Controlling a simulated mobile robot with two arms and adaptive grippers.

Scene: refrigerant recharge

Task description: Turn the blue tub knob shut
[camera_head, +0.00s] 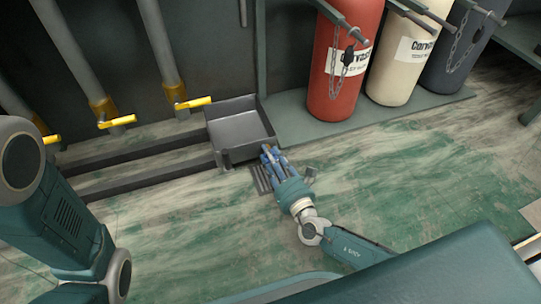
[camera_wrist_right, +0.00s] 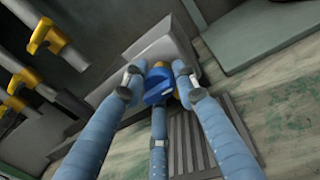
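The grey metal tub (camera_head: 240,133) sits on the floor by the wall in the head view, and its wall also shows in the right wrist view (camera_wrist_right: 160,42). The blue knob (camera_wrist_right: 157,84) is at the tub's near side in the right wrist view. My right gripper (camera_head: 270,156) reaches to the tub's near corner. In the wrist view its three blue fingers (camera_wrist_right: 158,88) surround the knob, with the tips close to it. Whether they press on it is not clear. The knob is mostly hidden by the fingers in the head view. My left gripper is out of view.
A floor grate (camera_head: 262,180) lies beside the right hand. Pipes with yellow valve handles (camera_head: 117,121) stand at left. Red (camera_head: 340,75), cream (camera_head: 400,70) and dark (camera_head: 455,60) cylinders stand on a low plate at the back right. The floor at right is clear.

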